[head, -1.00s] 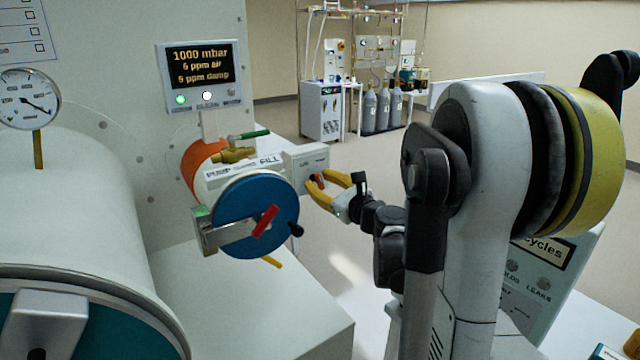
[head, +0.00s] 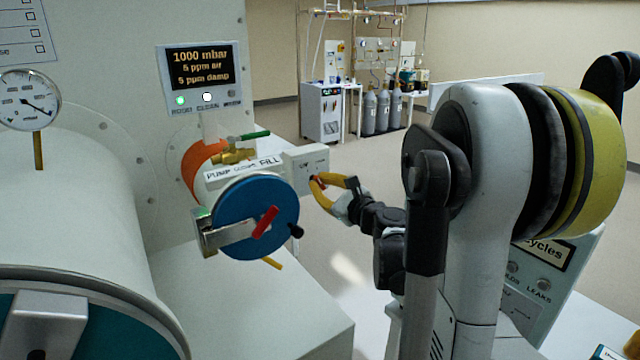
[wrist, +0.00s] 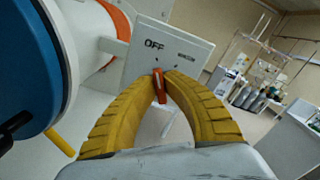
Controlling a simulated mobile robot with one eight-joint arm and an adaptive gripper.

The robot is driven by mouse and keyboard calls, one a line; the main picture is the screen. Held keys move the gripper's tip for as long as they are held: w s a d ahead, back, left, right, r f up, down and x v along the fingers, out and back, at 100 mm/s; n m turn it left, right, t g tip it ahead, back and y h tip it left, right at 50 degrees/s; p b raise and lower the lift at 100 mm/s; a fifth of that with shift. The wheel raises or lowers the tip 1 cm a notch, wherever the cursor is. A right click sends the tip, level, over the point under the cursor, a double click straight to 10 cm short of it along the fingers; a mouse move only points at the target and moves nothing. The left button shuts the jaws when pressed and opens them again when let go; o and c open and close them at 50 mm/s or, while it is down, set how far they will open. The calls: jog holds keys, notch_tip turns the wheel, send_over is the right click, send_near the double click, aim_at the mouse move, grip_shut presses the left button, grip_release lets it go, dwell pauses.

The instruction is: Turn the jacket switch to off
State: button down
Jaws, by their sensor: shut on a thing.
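The jacket switch is a pale box (head: 300,160) beside the blue-doored antechamber in the head view. In the wrist view its plate (wrist: 140,62) reads OFF at left, with a smaller label at right that is too small to read surely. Its red-orange lever (wrist: 160,88) stands near upright in that picture, its upper end below the OFF side. My gripper (wrist: 163,80) has its yellow fingertips closed on the lever from both sides; in the head view the gripper (head: 318,184) hides most of the lever.
The blue round door (head: 240,218) with a red handle (head: 265,221) and black knob (head: 296,231) is close left of my gripper. A brass valve with a green lever (head: 250,135) sits above it. Open floor lies to the right behind the switch.

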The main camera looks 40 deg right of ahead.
jog(key=c, duration=1.5)
grip_release()
jog(key=s, duration=1.2)
jog(key=shift+a, duration=0.35)
